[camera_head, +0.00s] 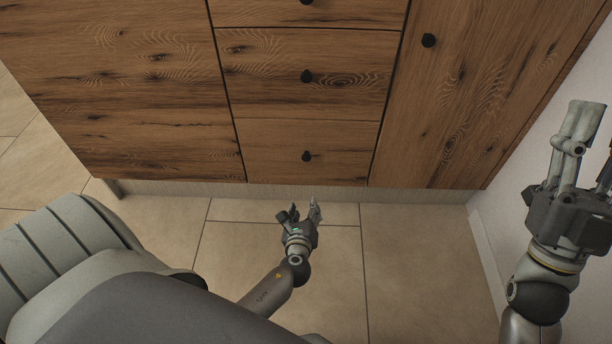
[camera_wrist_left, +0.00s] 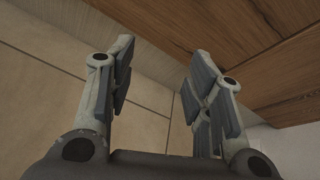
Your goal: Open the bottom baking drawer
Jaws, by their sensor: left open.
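The bottom drawer (camera_head: 275,155) is the lowest of the stacked wooden drawer fronts in the head view. It is closed, flush with the fronts around it. Its dark round knob (camera_head: 306,156) sits near the middle of the front. My left gripper (camera_head: 302,206) is open and empty, low in front of the cabinet and below the knob in the picture. In the left wrist view the open fingers (camera_wrist_left: 155,88) point towards the cabinet's lower edge, with nothing between them. My right gripper (camera_head: 590,125) is raised at the right, by the white wall, with its fingers upward and no object visible in it.
A middle drawer (camera_head: 270,75) with its own knob is above. A wooden door (camera_head: 470,95) with a knob is at the right, and a plain wooden panel (camera_head: 120,80) at the left. A white wall (camera_head: 510,215) bounds the right side. Tiled floor (camera_head: 410,265) lies clear in front.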

